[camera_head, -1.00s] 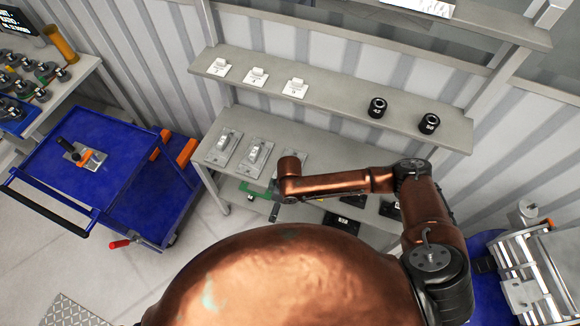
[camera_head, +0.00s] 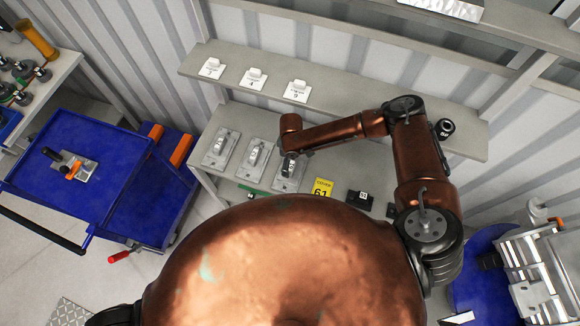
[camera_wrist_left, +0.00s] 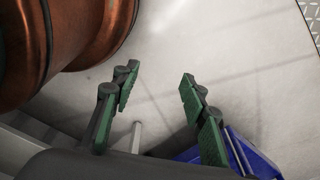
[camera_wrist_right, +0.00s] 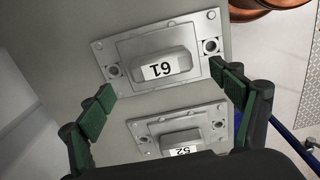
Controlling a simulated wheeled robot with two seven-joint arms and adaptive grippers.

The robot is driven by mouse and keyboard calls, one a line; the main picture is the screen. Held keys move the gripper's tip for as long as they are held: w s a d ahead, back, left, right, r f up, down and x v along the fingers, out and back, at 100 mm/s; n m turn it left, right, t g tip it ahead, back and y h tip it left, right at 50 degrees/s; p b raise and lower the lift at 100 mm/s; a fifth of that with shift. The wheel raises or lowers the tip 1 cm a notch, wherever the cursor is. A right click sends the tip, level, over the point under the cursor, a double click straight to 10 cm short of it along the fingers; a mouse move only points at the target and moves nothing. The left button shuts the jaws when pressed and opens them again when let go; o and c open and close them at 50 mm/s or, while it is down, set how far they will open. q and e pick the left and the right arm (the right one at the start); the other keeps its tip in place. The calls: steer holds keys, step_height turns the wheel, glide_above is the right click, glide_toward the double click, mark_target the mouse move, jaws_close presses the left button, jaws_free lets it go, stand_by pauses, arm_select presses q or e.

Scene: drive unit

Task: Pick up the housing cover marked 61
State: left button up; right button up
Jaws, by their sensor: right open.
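The housing cover marked 61 (camera_wrist_right: 160,68) is a grey flanged plate with a raised block, lying flat on the table. In the head view it appears to be the rightmost of three covers (camera_head: 287,183), partly hidden by my right gripper (camera_head: 289,160). In the right wrist view my right gripper (camera_wrist_right: 162,82) is open, its green-padded fingers on either side of the cover's near part; contact cannot be told. The cover marked 52 (camera_wrist_right: 178,130) lies beside it. My left gripper (camera_wrist_left: 157,85) is open and empty above the floor.
A yellow sign reading COVER 61 (camera_head: 322,188) and a black block (camera_head: 359,197) are right of the covers. The shelf (camera_head: 340,105) above holds white labelled pieces (camera_head: 253,79). A blue cart (camera_head: 110,170) stands left. A green strip (camera_head: 252,190) shows at the table's front.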

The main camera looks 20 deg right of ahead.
mark_target(291, 166)
step_height(291, 166, down, 3)
steer(key=shift+s+f+p, duration=0.1)
steer(key=shift+f+p, duration=0.05)
steer(key=shift+p, duration=0.35)
step_height(291, 166, down, 2)
steer(key=shift+f, duration=0.1)
steer(key=c, duration=1.1)
arm_select(q)
steer(key=shift+r, duration=0.55)
arm_select(e)
steer(key=c, duration=0.6)
